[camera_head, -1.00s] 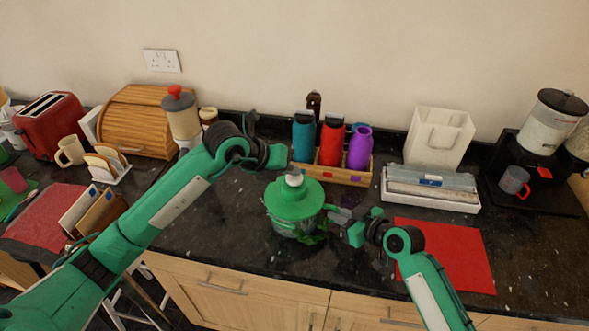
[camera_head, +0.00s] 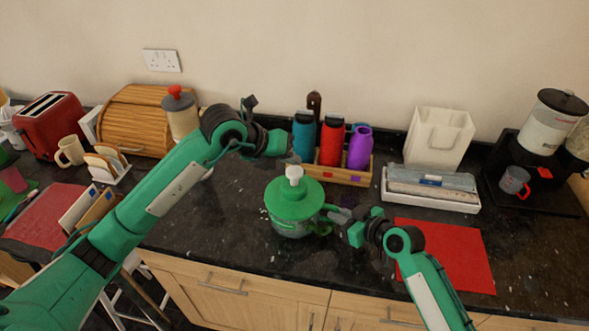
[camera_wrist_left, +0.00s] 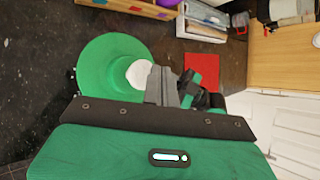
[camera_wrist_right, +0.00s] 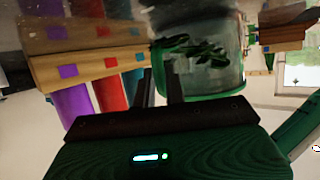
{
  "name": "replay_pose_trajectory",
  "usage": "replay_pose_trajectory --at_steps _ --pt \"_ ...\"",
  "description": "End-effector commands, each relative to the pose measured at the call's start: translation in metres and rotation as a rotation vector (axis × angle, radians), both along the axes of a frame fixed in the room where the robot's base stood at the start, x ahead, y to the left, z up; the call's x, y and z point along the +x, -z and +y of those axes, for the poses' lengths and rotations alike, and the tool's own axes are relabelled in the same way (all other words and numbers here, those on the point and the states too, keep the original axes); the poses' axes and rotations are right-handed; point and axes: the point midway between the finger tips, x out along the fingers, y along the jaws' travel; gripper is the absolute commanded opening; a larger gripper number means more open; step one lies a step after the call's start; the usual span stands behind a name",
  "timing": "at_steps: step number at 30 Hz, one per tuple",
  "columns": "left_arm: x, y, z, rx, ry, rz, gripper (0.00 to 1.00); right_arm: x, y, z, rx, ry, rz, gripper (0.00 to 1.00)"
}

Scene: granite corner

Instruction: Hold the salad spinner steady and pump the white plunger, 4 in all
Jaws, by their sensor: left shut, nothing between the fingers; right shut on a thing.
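The salad spinner has a clear bowl (camera_head: 290,230) with green leaves inside and a green lid (camera_head: 295,203). It stands upright on the dark counter. The white plunger (camera_head: 294,175) stands up from the lid's middle; it also shows in the left wrist view (camera_wrist_left: 139,73). My left gripper (camera_head: 291,158) is shut and empty, just above the plunger's top. My right gripper (camera_head: 337,214) is shut on the spinner at its right side; the right wrist view shows its fingers (camera_wrist_right: 161,88) beside the bowl (camera_wrist_right: 210,60).
A wooden rack (camera_head: 340,174) with several coloured bottles stands behind the spinner. A red mat (camera_head: 445,255) lies to the right, near a white tray (camera_head: 430,201).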

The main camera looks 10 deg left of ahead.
Motion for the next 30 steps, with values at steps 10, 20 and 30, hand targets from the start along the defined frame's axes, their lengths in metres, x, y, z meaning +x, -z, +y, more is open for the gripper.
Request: replay_pose_trajectory --at_steps 10,20,30 --pt "0.000 -0.032 0.000 -0.001 0.001 -0.004 0.00 0.000 0.000 0.000 0.000 0.000 0.000 0.00" --pt "0.000 -0.049 0.000 -0.001 0.000 -0.001 0.00 0.000 0.000 0.000 0.000 0.000 0.000 0.00" --pt "0.000 -0.049 0.000 -0.001 0.000 -0.001 0.00 0.000 0.000 0.000 0.000 0.000 0.000 0.00"
